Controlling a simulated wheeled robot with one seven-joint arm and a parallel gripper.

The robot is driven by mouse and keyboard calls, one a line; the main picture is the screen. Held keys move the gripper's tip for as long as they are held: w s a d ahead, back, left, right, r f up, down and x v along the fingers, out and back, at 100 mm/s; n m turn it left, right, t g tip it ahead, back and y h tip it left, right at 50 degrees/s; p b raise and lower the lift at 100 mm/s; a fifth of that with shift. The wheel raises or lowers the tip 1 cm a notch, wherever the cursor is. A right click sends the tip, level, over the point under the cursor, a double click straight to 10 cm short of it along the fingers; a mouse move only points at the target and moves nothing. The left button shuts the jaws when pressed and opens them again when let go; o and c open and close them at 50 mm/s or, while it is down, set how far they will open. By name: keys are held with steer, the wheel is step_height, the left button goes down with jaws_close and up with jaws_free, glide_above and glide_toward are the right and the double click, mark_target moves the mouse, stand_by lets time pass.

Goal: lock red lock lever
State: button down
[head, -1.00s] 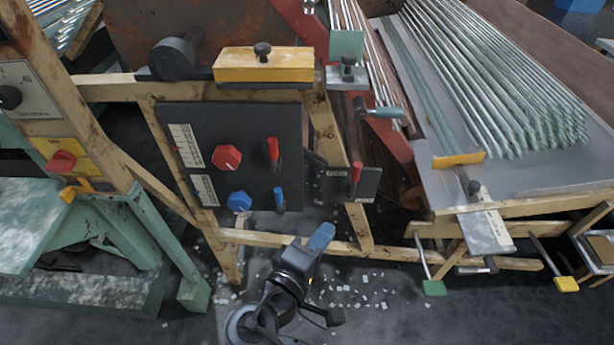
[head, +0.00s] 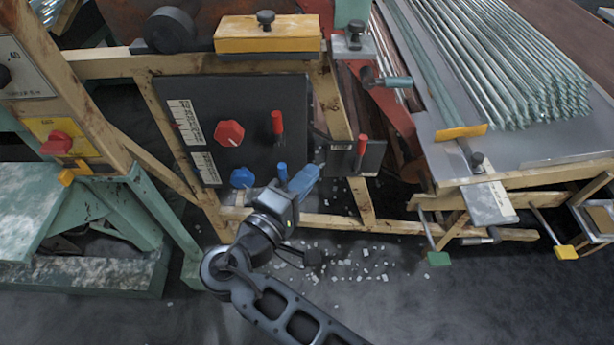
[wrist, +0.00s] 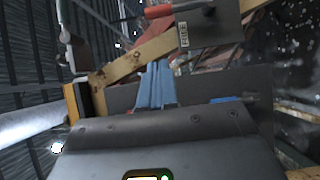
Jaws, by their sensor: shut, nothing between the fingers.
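One red lever (head: 277,124) stands upright on the large black panel (head: 240,95). A second red lever (head: 361,147) stands on a small dark plate (head: 373,158) to the right of that panel. I cannot tell from the labels which is the lock lever. My gripper (head: 312,172) has blue fingers, shut and empty, below and left of the small plate and apart from its lever. In the wrist view the fingers (wrist: 156,85) point towards the wooden frame, and a red lever (wrist: 175,7) on a dark labelled plate (wrist: 208,28) shows at the top.
A red knob (head: 229,133), a blue knob (head: 242,178) and a blue lever (head: 282,174) are on the large panel, the blue lever close beside my gripper. A wooden beam (head: 390,226) runs below. A table with glass tubes (head: 490,70) stands at right.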

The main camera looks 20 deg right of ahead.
mark_target(363, 150)
steer(key=w+d, duration=0.3)
steer(key=d, duration=0.6)
steer(key=shift+w+d+p, duration=0.15)
steer(key=shift+w+p, duration=0.2)
steer(key=shift+p, duration=0.1)
steer(key=shift+d, duration=0.1)
steer(key=shift+s+d+r+m, duration=0.1)
steer(key=shift+d+m, duration=0.15)
steer(key=shift+m, duration=0.05)
steer(key=shift+s+d+r+m+g+y+p, duration=0.25)
steer(key=shift+d+m+y+p, duration=0.2)
steer(key=shift+d+m, duration=0.15)
steer(key=shift+s+d+r+m+g+y+p, duration=0.15)
steer(key=shift+d+m+g+y+p, duration=0.1)
steer(key=shift+d+m+y+p, duration=0.25)
steer(key=s+d+f+m+y+p, duration=0.2)
steer(key=d+f+m+y+p, duration=0.1)
steer(key=d+f+m+y, duration=0.2)
steer(key=shift+s+d+f+m+y, duration=0.35)
steer(key=shift+d+m+y, duration=0.6)
steer(key=shift+d, duration=0.9)
